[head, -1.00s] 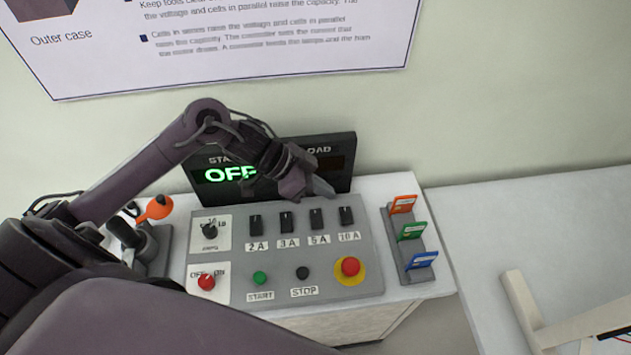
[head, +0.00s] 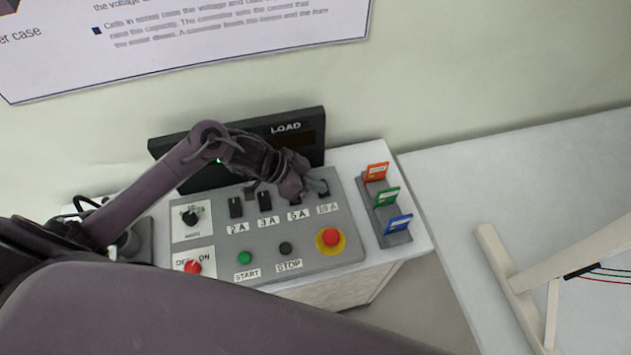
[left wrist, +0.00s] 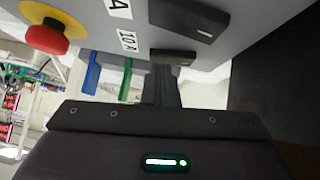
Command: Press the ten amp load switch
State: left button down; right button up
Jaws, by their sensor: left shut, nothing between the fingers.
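The ten amp load switch (head: 323,186) is the rightmost black rocker in the top row of the grey control panel (head: 210,258), above the "10 A" label (head: 327,208). My left gripper (head: 311,193) is shut and empty, its tips right beside this switch and partly covering the 5 A switch (head: 296,199). In the left wrist view, the dark fingers (left wrist: 162,88) point at the ten amp switch (left wrist: 172,56). Their tips overlap its edge, and I cannot tell whether they touch it. My right gripper is not in view.
A red emergency button (head: 331,237) on a yellow ring sits below the switch row. A card rack (head: 396,238) with orange, green and blue cards stands right of the panel. The display (head: 313,133) behind is partly hidden by my arm. A white frame (head: 505,272) lies further right.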

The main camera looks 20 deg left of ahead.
pick_arm(q)
jog(key=shift+s+d+f, duration=0.1)
jog(key=shift+s+f, duration=0.1)
jog(key=shift+f, duration=0.2)
jog(key=shift+r, duration=0.15)
jog(key=shift+w, duration=0.1)
jog(key=shift+w+a+r, duration=0.15)
jog(key=shift+w+a, duration=0.4)
jog(key=shift+w, duration=0.15)
